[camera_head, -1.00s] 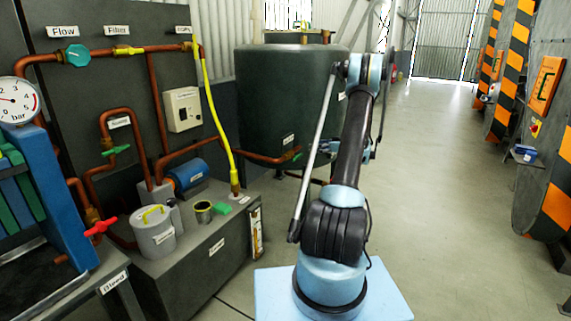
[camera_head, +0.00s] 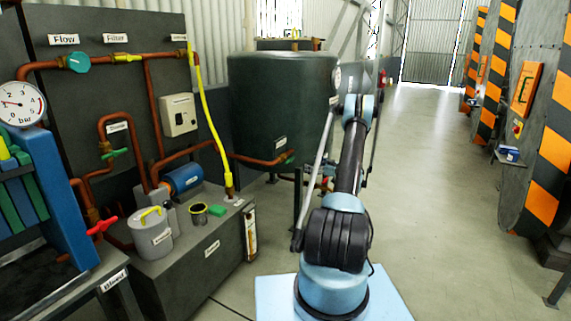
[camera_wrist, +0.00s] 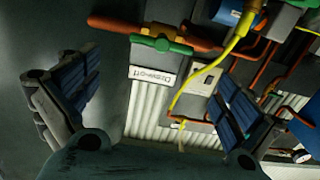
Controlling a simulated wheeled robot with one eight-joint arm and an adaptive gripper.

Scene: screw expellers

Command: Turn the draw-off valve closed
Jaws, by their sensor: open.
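The draw-off valve has a green handle (camera_wrist: 160,43) on a copper pipe, above a white Draw-off label (camera_wrist: 152,77) in the wrist view. In the head view the green valve (camera_head: 289,160) is small, at the end of the pipe by the dark green tank (camera_head: 282,100). My gripper (camera_wrist: 160,100) is open, with its two blue-padded fingers wide apart and nothing between them. The valve appears near the top of the wrist view, beyond the fingers and apart from them. In the head view my arm mostly hides the gripper.
A yellow hose (camera_head: 209,115) runs down to the grey bench (camera_head: 195,255). On the bench stand a lidded pot (camera_head: 150,236) and a blue motor (camera_head: 184,178). A red-handled valve (camera_head: 102,225) is at the left. The floor (camera_head: 430,190) right of my arm is open.

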